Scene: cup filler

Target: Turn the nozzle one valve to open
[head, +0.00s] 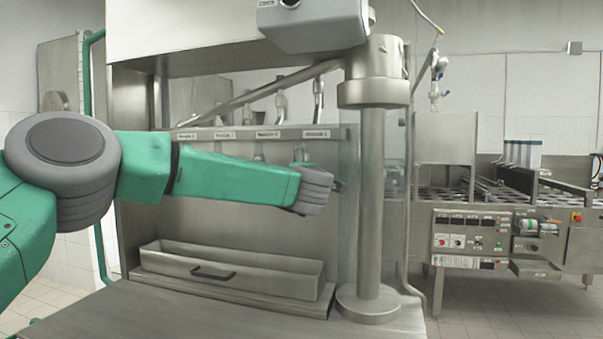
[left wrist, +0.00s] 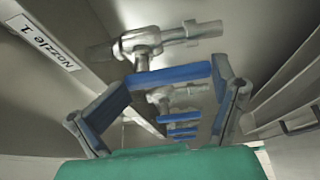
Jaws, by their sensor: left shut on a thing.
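In the left wrist view, the nozzle one valve (left wrist: 144,40) has a metal body and pipe stub beside the "Nozzle 1" label (left wrist: 43,43). Its blue bar handle (left wrist: 170,75) lies across the picture, roughly in line with the pipe stub. My left gripper (left wrist: 165,95) has one finger at each end of the handle and is shut on it. In the head view my left arm reaches across from the left, and its wrist (head: 316,190) hides most of the gripper and valve. My right gripper is not in view.
Further valves (left wrist: 182,95) with blue handles line up behind. In the head view, a steel column (head: 370,200) stands close right of my left wrist. A steel trough (head: 230,272) with a black handle lies below my arm. A machine with a control panel (head: 470,238) stands at the right.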

